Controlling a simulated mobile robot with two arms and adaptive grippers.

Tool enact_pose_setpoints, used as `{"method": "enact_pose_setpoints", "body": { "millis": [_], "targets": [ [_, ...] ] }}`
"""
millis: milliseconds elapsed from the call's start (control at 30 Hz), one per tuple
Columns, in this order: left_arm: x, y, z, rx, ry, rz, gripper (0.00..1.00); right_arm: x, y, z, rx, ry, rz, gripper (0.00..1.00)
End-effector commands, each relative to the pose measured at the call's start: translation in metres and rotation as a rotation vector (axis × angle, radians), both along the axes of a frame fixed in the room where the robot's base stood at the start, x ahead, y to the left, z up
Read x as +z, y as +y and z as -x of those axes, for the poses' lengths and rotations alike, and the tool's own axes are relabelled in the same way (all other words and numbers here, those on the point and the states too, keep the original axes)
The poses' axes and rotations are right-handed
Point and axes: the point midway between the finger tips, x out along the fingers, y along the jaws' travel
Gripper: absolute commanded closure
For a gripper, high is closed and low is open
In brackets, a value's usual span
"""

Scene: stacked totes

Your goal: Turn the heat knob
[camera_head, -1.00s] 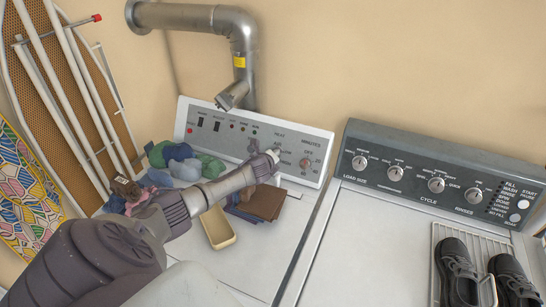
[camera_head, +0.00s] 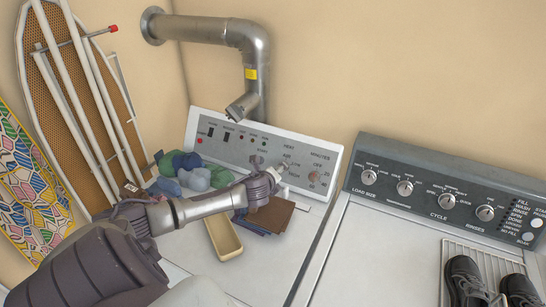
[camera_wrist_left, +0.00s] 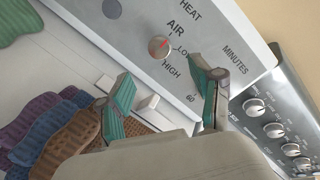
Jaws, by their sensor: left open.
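The heat knob (camera_wrist_left: 159,47) is a small round metal knob with a red pointer mark, on the light dryer panel (camera_wrist_left: 105,38). My left gripper (camera_wrist_left: 160,72) is open, with one teal-padded finger to either lower side of the knob. I cannot tell its distance from the knob. In the head view the left gripper (camera_head: 268,170) is in front of the panel, around the heat dial area, and the knob is hard to make out there. My right gripper is not in view.
The minutes knob (camera_head: 313,176) is to the right. A metal duct (camera_head: 255,55) stands behind. A washer panel (camera_head: 425,195) and shoes on a rack are at right.

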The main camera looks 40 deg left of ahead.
Motion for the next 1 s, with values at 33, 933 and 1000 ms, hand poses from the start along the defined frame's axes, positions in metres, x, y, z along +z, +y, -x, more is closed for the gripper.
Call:
{"method": "enact_pose_setpoints", "body": {
  "millis": [33, 933, 1000],
  "targets": [
    [0.003, -0.003, 0.007, -0.001, 0.002, -0.003, 0.35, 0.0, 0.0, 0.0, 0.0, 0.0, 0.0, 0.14],
    [0.013, -0.011, 0.022, 0.001, -0.001, 0.0, 0.35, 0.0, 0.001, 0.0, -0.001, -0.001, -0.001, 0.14],
    [0.013, -0.011, 0.022, 0.0, 0.0, 0.001, 0.35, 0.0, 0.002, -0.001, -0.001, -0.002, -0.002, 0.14]
  ]
}}
